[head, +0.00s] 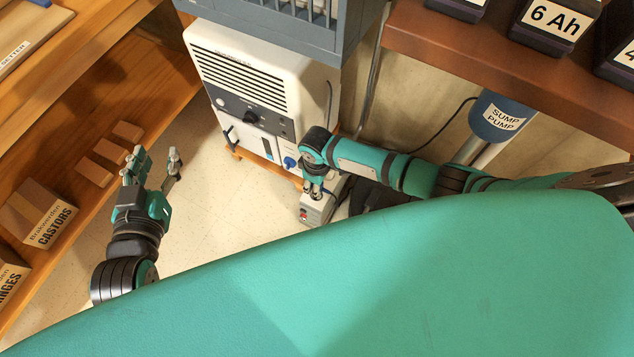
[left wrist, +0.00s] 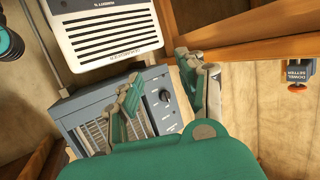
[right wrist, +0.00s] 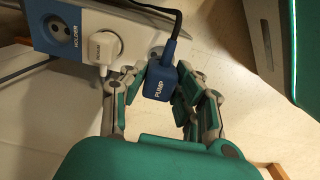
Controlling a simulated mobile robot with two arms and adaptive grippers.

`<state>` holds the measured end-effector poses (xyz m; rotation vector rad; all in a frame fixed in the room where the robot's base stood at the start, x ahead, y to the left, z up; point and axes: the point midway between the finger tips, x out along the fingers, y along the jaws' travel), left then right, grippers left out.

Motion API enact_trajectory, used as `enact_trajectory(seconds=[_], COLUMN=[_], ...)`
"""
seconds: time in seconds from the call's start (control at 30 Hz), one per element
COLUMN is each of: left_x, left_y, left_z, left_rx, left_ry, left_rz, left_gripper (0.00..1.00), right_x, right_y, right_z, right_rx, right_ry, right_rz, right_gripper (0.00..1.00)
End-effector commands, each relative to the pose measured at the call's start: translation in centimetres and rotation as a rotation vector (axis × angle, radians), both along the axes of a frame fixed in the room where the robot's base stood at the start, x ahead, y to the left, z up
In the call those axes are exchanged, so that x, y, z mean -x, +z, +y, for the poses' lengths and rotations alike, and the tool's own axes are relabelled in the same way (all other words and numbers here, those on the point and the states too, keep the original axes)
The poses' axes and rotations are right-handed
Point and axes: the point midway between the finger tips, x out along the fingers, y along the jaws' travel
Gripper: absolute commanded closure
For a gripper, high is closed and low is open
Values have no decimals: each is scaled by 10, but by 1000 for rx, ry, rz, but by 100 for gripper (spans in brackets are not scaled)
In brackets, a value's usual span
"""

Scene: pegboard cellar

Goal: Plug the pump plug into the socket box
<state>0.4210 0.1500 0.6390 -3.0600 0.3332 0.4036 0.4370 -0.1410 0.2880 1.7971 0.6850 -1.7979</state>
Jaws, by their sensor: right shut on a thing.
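The blue plug marked PUMP (right wrist: 160,84) is between the fingers of my right gripper (right wrist: 158,98), which is shut on it. A black cord runs up from it. I cannot tell whether the blue plug touches the box. In the head view the socket box (head: 316,210) stands on the floor under my right gripper (head: 313,187). My left gripper (head: 153,172) is open and empty, over the floor at left.
A white vented unit (head: 262,80) stands behind the socket box, with a grey slatted unit (head: 270,25) above it. A blue SUMP PUMP cylinder (head: 500,117) is at right under a wooden shelf (head: 480,60). Wooden shelving (head: 130,85) is at left. Floor between is clear.

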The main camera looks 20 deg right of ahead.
Motion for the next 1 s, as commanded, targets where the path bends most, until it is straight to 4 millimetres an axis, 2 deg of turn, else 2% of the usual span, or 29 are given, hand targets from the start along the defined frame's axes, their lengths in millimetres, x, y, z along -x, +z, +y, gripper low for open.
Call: enact_trajectory(seconds=[1.0], left_x=[-3], left_y=[11], left_z=[-3], left_rx=[16], left_ry=[-5], left_rz=[-63], left_gripper=[60], right_x=[0], right_y=[-5], right_z=[0], right_rx=[0], right_ry=[-1], right_rz=[0], right_gripper=[100])
